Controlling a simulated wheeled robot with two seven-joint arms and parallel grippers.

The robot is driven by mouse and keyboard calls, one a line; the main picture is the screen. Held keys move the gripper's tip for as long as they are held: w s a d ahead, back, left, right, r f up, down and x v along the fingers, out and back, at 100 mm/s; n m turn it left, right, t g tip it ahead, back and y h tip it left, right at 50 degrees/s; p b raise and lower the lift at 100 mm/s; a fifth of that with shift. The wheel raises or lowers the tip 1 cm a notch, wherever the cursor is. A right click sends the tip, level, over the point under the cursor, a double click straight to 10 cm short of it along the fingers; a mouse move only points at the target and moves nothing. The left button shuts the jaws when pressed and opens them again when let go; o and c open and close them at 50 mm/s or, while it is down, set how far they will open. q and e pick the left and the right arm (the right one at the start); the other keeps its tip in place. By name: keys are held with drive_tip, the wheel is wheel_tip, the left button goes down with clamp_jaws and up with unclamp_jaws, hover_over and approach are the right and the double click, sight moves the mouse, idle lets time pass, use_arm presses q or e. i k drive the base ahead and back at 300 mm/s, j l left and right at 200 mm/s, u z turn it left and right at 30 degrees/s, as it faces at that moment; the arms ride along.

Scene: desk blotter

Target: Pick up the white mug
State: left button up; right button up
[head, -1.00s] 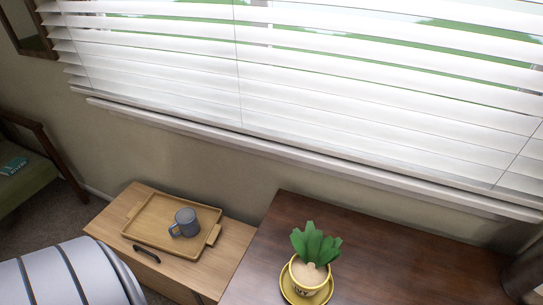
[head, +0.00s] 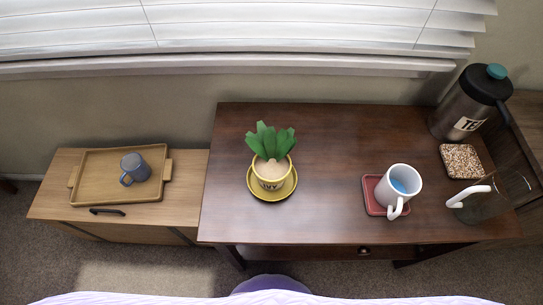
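The white mug (head: 400,187) stands upright on a red square coaster (head: 372,197) on the right part of the dark wooden desk (head: 330,145). Its inside looks blue, and its handle points down toward the front edge of the desk. Neither of my grippers shows in the head view.
A potted plant on a yellow saucer (head: 259,190) stands left of the mug. A dark flask (head: 463,105), a speckled coaster (head: 461,161) and a glass jug with a white handle (head: 482,200) are at the right. A grey mug (head: 134,169) sits on a wooden tray (head: 91,163) at left.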

sight(402, 182)
drive_tip(key=z, duration=1.35)
drive_tip(key=k+z, duration=0.1)
drive_tip(key=k+j, duration=0.05)
